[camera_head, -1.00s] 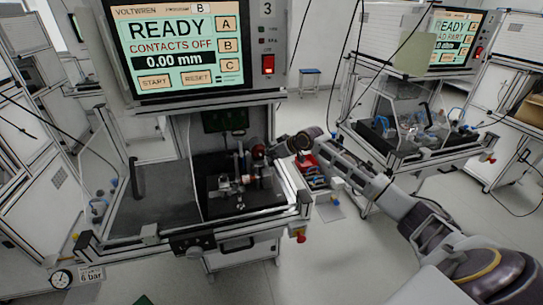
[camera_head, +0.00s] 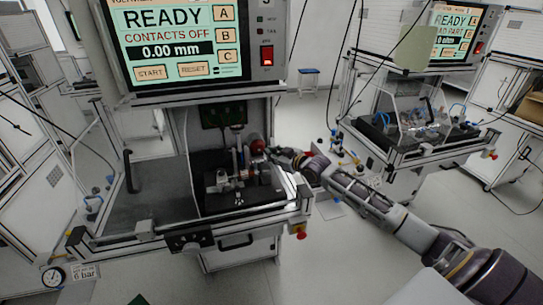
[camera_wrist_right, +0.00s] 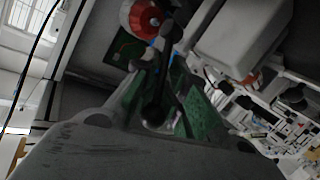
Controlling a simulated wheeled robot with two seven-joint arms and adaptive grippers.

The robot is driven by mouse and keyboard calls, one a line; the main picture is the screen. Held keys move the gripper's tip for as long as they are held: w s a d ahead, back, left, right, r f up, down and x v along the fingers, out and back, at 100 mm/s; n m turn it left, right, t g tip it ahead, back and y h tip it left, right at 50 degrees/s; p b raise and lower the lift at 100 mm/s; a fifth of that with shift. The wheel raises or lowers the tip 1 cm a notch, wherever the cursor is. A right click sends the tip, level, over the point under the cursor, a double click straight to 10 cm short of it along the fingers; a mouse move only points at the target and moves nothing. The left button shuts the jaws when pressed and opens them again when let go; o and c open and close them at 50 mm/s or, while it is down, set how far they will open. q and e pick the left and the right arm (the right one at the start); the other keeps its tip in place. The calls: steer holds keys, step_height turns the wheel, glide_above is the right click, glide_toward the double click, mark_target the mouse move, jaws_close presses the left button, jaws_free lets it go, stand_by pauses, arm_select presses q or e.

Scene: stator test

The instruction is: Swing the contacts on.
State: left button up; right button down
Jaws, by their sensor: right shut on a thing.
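The test station's screen (camera_head: 180,42) reads READY, CONTACTS OFF and 0.00 mm. Below it, a metal fixture (camera_head: 228,180) stands on the dark base plate (camera_head: 215,203), with a red round part (camera_head: 257,143) at its upper right. My right gripper (camera_head: 272,154) reaches in from the right, beside the red part. In the right wrist view, my right gripper (camera_wrist_right: 160,108) has green finger pads on both sides of a black lever (camera_wrist_right: 159,85) with a rounded end and is shut on it. The red part, with a white rim (camera_wrist_right: 138,18), lies just beyond. My left gripper is not in view.
A clear guard with a black handle (camera_head: 129,170) stands at the left of the station. A red switch (camera_head: 267,56) is right of the screen. A second station (camera_head: 420,125) stands behind my right arm. Grey floor lies between the stations.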

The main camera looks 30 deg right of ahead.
steer(key=shift+s+f+n+t+b, duration=0.15)
steer(key=shift+s+n+t+b, duration=0.15)
steer(key=shift+t+b, duration=0.35)
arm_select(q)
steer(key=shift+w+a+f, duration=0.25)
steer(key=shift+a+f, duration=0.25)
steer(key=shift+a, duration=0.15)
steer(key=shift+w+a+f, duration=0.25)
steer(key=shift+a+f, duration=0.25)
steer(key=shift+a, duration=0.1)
arm_select(e)
steer(key=shift+s+f+t, duration=0.1)
steer(key=shift+s+t, duration=0.05)
steer(key=shift+t, duration=0.3)
arm_select(q)
steer(key=shift+b, duration=0.3)
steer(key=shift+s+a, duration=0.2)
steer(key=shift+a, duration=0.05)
